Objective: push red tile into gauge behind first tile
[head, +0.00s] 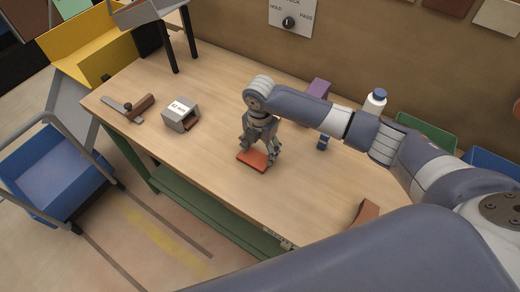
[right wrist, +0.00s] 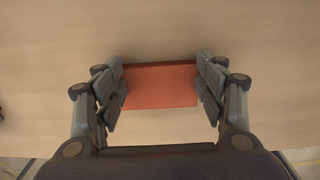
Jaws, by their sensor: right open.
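The red tile (head: 251,160) lies flat on the wooden table (head: 215,165), near its front edge. My right gripper (head: 258,155) points down over it, open, with a finger at each end of the tile. In the right wrist view the tile (right wrist: 160,86) lies between the open fingers (right wrist: 160,92); whether they touch it I cannot tell. The gauge (head: 178,113), a grey box with a white label, stands on the table to the left. A dark reddish piece (head: 192,125) shows in its opening, perhaps the first tile. My left gripper is not in view.
A tool with a brown handle (head: 139,105) lies left of the gauge. A brown block (head: 367,214) is at right. Table between tile and gauge is clear.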

